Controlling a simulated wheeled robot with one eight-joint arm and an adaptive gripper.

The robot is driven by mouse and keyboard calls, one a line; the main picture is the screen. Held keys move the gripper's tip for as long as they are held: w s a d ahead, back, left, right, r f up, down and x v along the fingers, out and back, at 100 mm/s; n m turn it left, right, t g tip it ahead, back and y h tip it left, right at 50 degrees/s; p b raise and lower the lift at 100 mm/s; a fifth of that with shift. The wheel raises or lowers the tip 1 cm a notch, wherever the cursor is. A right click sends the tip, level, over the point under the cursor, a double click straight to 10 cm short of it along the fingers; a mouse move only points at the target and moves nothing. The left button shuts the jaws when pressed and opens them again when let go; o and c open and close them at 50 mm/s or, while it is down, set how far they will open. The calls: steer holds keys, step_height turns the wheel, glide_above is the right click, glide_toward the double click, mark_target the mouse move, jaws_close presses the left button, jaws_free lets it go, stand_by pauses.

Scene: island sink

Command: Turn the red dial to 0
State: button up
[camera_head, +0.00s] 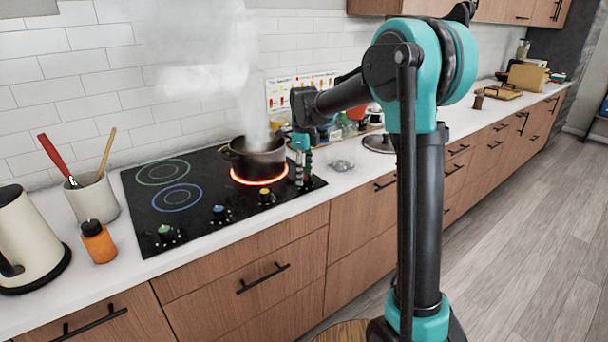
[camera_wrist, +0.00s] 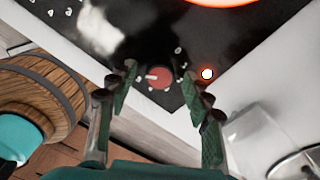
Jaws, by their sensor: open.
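The red dial (camera_wrist: 159,77) shows in the wrist view on the corner of the black cooktop (camera_head: 147,206), with a pale pointer mark on its face. My gripper (camera_wrist: 165,85) is open, its fingers on either side of the dial in that view. I cannot tell whether they touch it. In the head view my gripper (camera_head: 303,165) is over the right end of the cooktop and hides the red dial. A dark pot (camera_head: 255,160) steams on a burner ring (camera_head: 259,181) that glows orange-red.
Green (camera_head: 165,233), blue (camera_head: 219,212) and yellow (camera_head: 265,196) dials line the cooktop's front. A utensil holder (camera_head: 93,198), orange jar (camera_head: 98,243) and kettle (camera_head: 28,240) stand left. A glass bowl (camera_head: 341,163) stands right of my gripper.

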steer(key=shift+f, duration=0.15)
steer(key=shift+c, duration=0.3)
jaws_close()
